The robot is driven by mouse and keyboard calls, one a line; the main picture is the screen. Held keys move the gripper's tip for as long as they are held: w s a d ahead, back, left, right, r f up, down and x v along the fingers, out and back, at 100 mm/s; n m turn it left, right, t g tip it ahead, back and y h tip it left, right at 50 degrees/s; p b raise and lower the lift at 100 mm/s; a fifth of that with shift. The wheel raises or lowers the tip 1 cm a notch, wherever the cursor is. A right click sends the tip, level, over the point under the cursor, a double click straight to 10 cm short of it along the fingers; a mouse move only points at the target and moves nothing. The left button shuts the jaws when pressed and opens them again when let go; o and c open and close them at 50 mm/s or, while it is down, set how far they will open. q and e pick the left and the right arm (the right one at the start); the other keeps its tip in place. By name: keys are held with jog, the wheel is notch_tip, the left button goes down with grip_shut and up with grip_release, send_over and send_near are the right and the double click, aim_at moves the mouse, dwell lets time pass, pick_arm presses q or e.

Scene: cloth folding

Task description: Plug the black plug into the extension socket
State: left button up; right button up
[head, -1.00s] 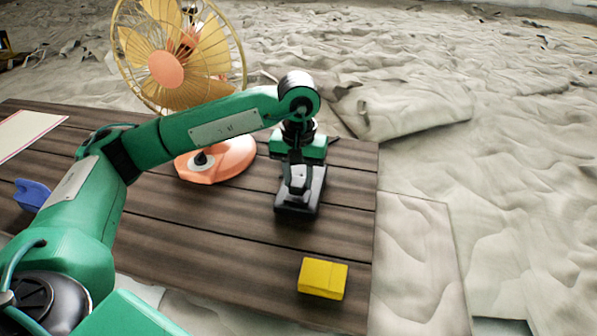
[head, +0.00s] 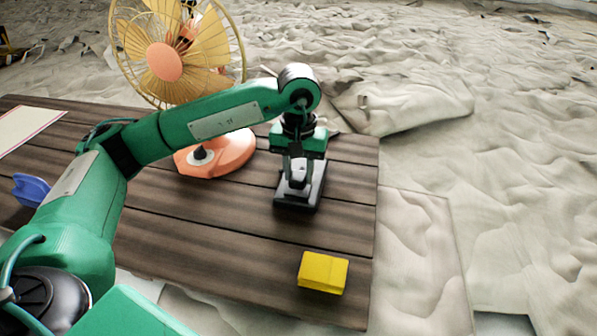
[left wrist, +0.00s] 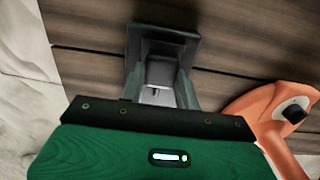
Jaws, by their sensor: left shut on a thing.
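My left gripper (head: 297,182) points down over the table and is shut on a small dark grey piece, apparently the black plug (left wrist: 159,72), seen between the fingers in the left wrist view. A low black block, apparently the extension socket (head: 299,202), lies on the table at the fingertips. In the left wrist view its dark end (left wrist: 162,32) shows just beyond the fingers. I cannot tell whether the held piece sits in the block or just above it. My right gripper is not in view.
An orange fan base (head: 225,158) with a yellow fan (head: 170,60) stands left of the gripper. A yellow box (head: 323,272) lies near the table's front right corner. A blue item (head: 31,189) is at the left. The wooden table (head: 200,235) is clear in its middle.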

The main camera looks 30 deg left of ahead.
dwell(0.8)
pick_arm(q)
jog(key=shift+b, duration=0.45)
dwell(0.7)
jog(key=shift+b, duration=0.45)
jog(key=shift+f+b, duration=0.6)
jog(key=shift+b, duration=0.05)
jog(key=o, duration=1)
